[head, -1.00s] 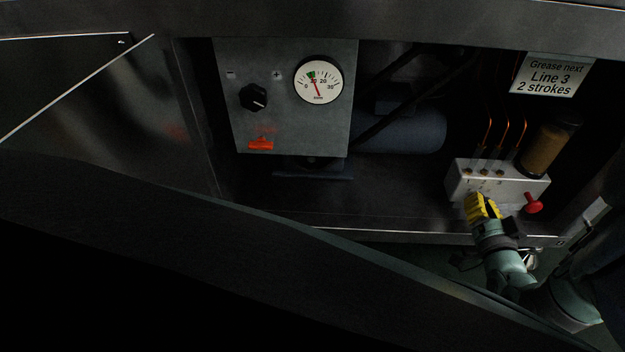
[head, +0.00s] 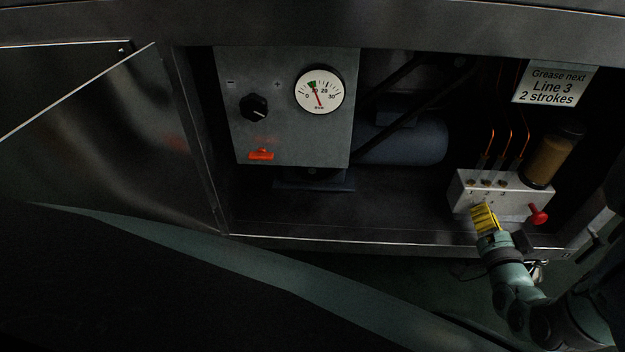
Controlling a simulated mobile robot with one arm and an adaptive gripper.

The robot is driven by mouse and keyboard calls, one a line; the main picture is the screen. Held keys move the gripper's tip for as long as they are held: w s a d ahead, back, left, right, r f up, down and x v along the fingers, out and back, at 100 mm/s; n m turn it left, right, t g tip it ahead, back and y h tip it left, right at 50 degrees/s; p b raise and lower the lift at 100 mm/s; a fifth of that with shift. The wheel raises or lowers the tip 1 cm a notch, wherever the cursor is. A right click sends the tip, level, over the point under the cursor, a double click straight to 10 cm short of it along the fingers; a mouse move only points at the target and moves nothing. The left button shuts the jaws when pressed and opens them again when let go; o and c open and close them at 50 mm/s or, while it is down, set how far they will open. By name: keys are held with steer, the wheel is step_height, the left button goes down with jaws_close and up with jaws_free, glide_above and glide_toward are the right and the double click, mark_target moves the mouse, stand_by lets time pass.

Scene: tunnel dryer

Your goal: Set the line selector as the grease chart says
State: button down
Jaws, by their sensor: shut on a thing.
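The grease chart (head: 555,84) hangs at the upper right and reads "Grease next Line 3 2 strokes". Below it a pale grease block (head: 462,190) has several copper lines rising from its top and small marks on its face. The line selector is hidden behind my gripper, at the front of the block. My gripper (head: 484,217), with yellow fingers, is at the block's front face and shut on what appears to be the selector. The selector's pointing direction cannot be seen. A red knob (head: 538,214) sticks out at the block's right, apart from my gripper.
A grey panel (head: 300,140) at left carries a black dial (head: 254,107), a gauge (head: 320,90) and an orange switch (head: 261,154). An amber cylinder (head: 552,156) stands behind the block.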

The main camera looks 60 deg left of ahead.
steer(key=c, duration=1.1)
jaws_free()
steer(key=shift+w+a+r, duration=0.1)
steer(key=shift+w+a, duration=0.05)
steer(key=shift+w, duration=0.05)
steer(key=shift+o, duration=0.2)
steer(key=shift+s+d, duration=0.15)
steer(key=shift+d, duration=0.05)
steer(key=shift+s+d, duration=0.25)
steer(key=shift+d, duration=0.25)
steer(key=v, duration=1)
steer(key=shift+s+d, duration=0.2)
steer(key=shift+s, duration=0.15)
